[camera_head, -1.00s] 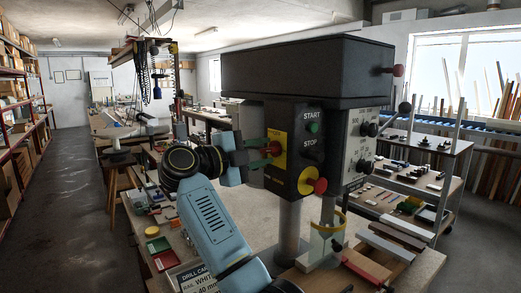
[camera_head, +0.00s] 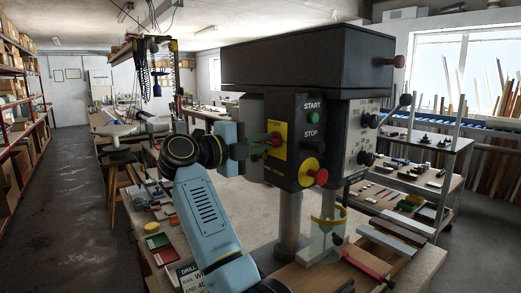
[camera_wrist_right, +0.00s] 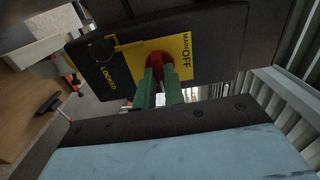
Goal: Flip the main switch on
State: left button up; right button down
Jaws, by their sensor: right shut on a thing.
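The main switch is a red knob (camera_head: 276,141) on a yellow plate on the left face of the drill press's black control box (camera_head: 306,142). In the right wrist view the red knob (camera_wrist_right: 158,60) sits on the yellow plate (camera_wrist_right: 181,50), beside the lettering MAIN, OFF and LOCKED. My right gripper (camera_head: 267,141) reaches the knob from the left. Its green fingers (camera_wrist_right: 159,76) are shut on the knob, one on each side, and hide part of it. My left gripper is out of view.
The box's front has a green START button (camera_head: 314,117), a STOP button (camera_head: 314,146) and a red mushroom button (camera_head: 320,177) on yellow. The bench (camera_head: 228,212) below holds small trays and a sign. A wheeled cart (camera_head: 440,152) stands at right.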

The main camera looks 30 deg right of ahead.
dwell(0.3)
jog(key=c, duration=1.5)
grip_release()
jog(key=shift+a, duration=0.1)
jog(key=a+b, duration=0.1)
jog(key=a, duration=0.7)
jog(key=s+a+b, duration=0.1)
jog(key=a, duration=0.4)
jog(key=shift+a+b, duration=0.1)
jog(key=shift+b, duration=0.2)
